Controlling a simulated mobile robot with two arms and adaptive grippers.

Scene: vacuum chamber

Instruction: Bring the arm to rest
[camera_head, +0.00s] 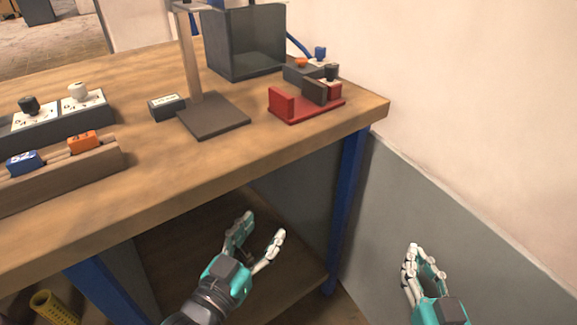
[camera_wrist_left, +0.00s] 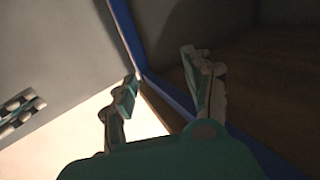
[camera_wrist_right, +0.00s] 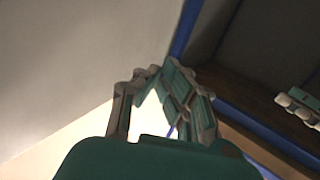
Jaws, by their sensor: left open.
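My left gripper (camera_head: 262,226) is in front of the workbench, below the level of its top. It is open, and the left wrist view (camera_wrist_left: 165,75) shows a clear gap between its fingers with nothing in it. My right gripper (camera_head: 416,258) is to the right of the bench, in front of the grey lower wall. In the right wrist view (camera_wrist_right: 160,72) its fingertips come together with nothing visible between them.
The wooden bench (camera_head: 235,165) has a blue leg (camera_head: 346,190) between the two grippers and a lower shelf behind the left one. On top are a red fixture (camera_head: 293,113), a dark stand (camera_head: 214,117), a glass chamber (camera_head: 247,45) and a wooden rack (camera_head: 60,170).

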